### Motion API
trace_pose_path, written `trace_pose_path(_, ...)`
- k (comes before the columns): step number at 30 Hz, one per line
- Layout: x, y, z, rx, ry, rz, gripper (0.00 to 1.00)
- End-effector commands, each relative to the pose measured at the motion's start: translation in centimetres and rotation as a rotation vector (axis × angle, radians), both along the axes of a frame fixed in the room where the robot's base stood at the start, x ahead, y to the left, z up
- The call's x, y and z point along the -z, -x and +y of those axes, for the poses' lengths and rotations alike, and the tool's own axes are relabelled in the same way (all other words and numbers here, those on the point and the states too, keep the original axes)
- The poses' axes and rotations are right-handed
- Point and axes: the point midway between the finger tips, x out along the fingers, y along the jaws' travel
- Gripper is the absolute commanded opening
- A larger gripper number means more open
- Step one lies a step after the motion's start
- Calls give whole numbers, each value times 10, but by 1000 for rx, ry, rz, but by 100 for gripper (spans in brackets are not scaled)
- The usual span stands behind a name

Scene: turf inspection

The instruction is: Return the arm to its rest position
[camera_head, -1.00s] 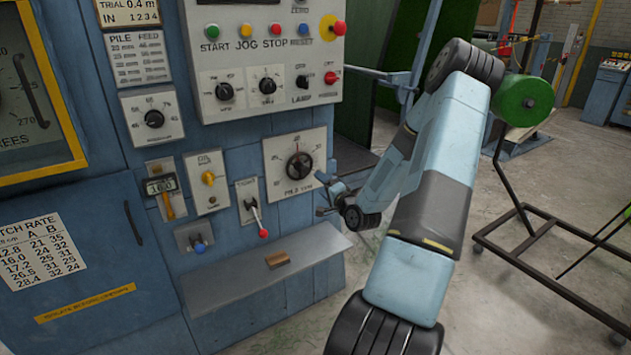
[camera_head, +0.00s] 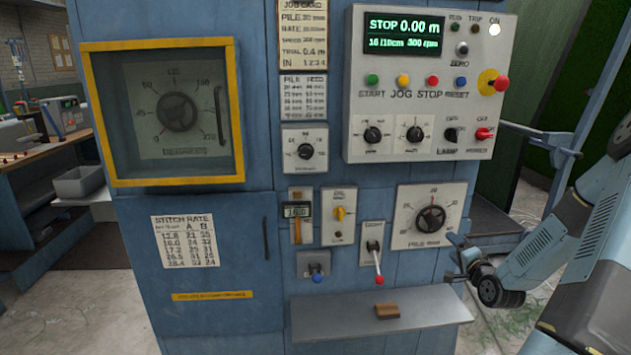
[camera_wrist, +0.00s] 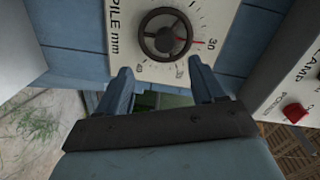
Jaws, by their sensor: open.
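My arm reaches in from the right edge of the head view, blue-grey with dark joints. My gripper (camera_head: 457,256) is at the right side of the blue machine, just below and right of the PILE mm dial (camera_head: 431,218). In the wrist view my gripper (camera_wrist: 160,92) shows two blue fingers spread apart with nothing between them. The PILE mm dial (camera_wrist: 165,35) appears beyond the fingertips, apart from them, its red pointer near 30.
The machine's control panel (camera_head: 430,85) reads STOP 0.00 m. A grey shelf (camera_head: 340,320) juts out below, with a small brown block (camera_head: 387,311) on it. Levers sit above the shelf. A workbench (camera_head: 45,165) stands far left.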

Motion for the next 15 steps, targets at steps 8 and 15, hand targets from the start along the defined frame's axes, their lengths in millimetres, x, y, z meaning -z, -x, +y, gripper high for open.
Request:
trace_pose_path(8, -25, -10, 31, -69, 282, 201, 68)
trace_pose_path(15, -53, -6, 53, -110, 508, 360, 68)
